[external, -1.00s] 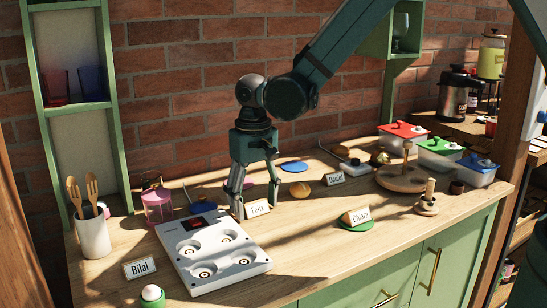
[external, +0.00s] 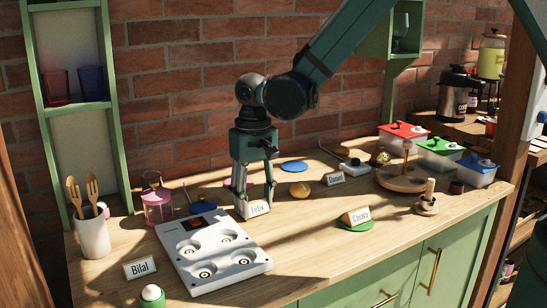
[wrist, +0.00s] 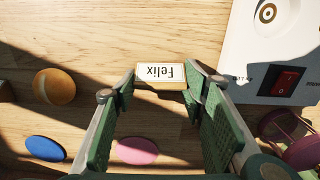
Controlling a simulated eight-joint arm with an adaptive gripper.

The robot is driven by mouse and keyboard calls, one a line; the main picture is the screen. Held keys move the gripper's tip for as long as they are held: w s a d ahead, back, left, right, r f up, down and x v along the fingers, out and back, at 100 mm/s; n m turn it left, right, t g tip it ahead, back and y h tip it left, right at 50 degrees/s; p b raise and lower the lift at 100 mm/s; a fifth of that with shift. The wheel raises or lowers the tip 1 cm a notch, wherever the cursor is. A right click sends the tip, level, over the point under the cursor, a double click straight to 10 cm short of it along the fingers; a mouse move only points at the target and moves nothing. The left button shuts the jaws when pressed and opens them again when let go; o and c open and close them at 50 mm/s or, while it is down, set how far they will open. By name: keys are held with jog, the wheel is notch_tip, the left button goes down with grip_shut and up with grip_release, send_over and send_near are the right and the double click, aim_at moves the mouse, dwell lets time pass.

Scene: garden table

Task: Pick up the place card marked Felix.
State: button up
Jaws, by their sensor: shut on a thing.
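The place card marked Felix (external: 259,208) is white with a wooden edge and stands at the back right of the white burner plate. In the wrist view the Felix card (wrist: 160,75) sits between my fingertips, its lettering upside down. My gripper (external: 247,207) points down at the tabletop. Its fingers (wrist: 162,82) are shut on the card's two ends. I cannot tell whether the card is clear of the table.
The white plate (external: 184,238) with a red switch lies close on the left. An orange ball (external: 300,190) is to the right. The Chiara card (external: 357,217), Daniel card (external: 336,179) and Bilal card (external: 140,268) stand apart. A pink lantern (external: 158,207) is at the left.

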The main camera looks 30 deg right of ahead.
jog(key=shift+r, duration=4.95)
